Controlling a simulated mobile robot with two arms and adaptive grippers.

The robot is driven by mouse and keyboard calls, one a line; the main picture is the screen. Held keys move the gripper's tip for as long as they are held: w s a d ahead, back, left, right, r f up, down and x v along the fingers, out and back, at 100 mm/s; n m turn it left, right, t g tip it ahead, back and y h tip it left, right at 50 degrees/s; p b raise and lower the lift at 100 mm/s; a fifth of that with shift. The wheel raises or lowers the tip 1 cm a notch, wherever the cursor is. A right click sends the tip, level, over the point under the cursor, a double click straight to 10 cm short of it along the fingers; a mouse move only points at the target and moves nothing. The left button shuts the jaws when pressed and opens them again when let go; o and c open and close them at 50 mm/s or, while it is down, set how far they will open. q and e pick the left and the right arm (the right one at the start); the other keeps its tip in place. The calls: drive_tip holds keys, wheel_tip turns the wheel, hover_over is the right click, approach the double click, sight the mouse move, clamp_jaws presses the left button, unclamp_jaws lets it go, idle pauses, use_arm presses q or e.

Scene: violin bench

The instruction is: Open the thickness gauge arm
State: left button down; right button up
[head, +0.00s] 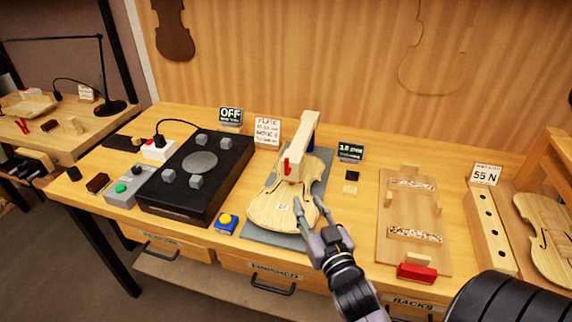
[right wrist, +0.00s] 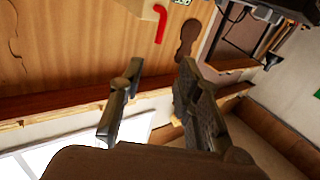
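The thickness gauge (head: 306,133) is a pale wooden arm with a blue strip along its side. It stands over a violin plate (head: 274,210) lying on a grey base (head: 322,165). A red lever (head: 287,166) is on the gauge's front end; it also shows as a curved red piece in the right wrist view (right wrist: 160,24). My right gripper (head: 309,204) is open and empty, in front of the gauge near the plate's right edge. Its spread fingers show in the right wrist view (right wrist: 162,75). My left gripper is in neither view.
A small display (head: 351,152) stands right of the gauge. A black plate device (head: 197,176) and a blue box with a yellow button (head: 226,223) are to the left. A wooden board (head: 413,218) with a red block (head: 417,272) lies to the right.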

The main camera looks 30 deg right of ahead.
sight(287, 166)
drive_tip(key=p+x, duration=0.3)
drive_tip(key=x, duration=1.4)
drive_tip(key=shift+f, duration=0.15)
drive_tip(key=shift+c, duration=0.2)
clamp_jaws()
